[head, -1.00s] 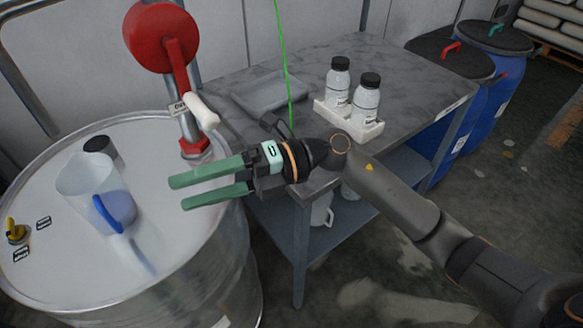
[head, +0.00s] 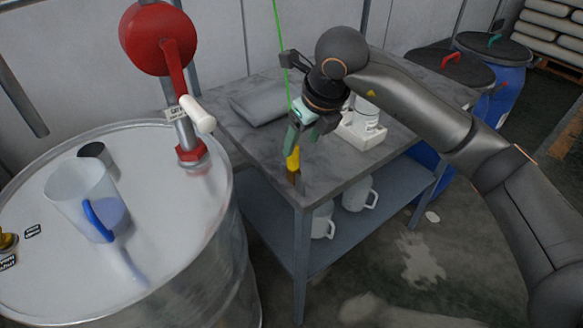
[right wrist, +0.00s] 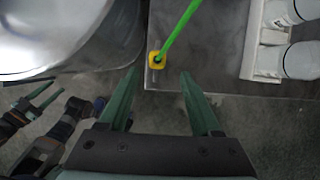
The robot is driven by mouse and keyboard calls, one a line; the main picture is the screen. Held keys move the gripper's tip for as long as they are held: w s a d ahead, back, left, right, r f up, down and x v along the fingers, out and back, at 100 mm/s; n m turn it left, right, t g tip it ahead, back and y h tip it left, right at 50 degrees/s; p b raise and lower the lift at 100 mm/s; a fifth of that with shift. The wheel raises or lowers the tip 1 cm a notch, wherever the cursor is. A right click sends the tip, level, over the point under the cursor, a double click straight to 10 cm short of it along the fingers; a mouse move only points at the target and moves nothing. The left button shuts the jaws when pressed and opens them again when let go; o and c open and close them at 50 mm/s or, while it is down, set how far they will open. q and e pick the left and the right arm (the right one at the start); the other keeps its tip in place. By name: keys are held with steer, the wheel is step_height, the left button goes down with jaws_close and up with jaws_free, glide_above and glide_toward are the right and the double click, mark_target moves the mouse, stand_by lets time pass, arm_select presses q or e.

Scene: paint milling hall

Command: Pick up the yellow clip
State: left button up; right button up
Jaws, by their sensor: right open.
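The yellow clip (head: 293,158) is at the near left corner of the grey metal table, on the end of a green cable (head: 277,35) that comes down from above. In the right wrist view the clip (right wrist: 157,60) shows just beyond and between my fingertips, close to the table edge. My right gripper (head: 299,138) points down just above the clip, open and empty. It also shows in the right wrist view (right wrist: 159,73). My left gripper is outside the head view; green fingers at the lower left of the right wrist view look like it (right wrist: 42,97), but their opening is unclear.
A steel drum (head: 170,215) with a jug (head: 70,185) and a red hand pump (head: 160,40) stands left. A white holder (head: 358,138) with bottles and a grey tray (head: 258,103) are on the table (head: 345,175). White mugs stand on its lower shelf.

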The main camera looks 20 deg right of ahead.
mark_target(293, 156)
steer(key=shift+a+p+x, duration=0.15)
steer(key=shift+p+x, duration=0.05)
steer(key=shift+x, duration=1.6)
steer(key=shift+a+p+x, duration=0.15)
steer(key=shift+x, duration=1.6)
steer(key=shift+r, duration=0.1)
jaws_close()
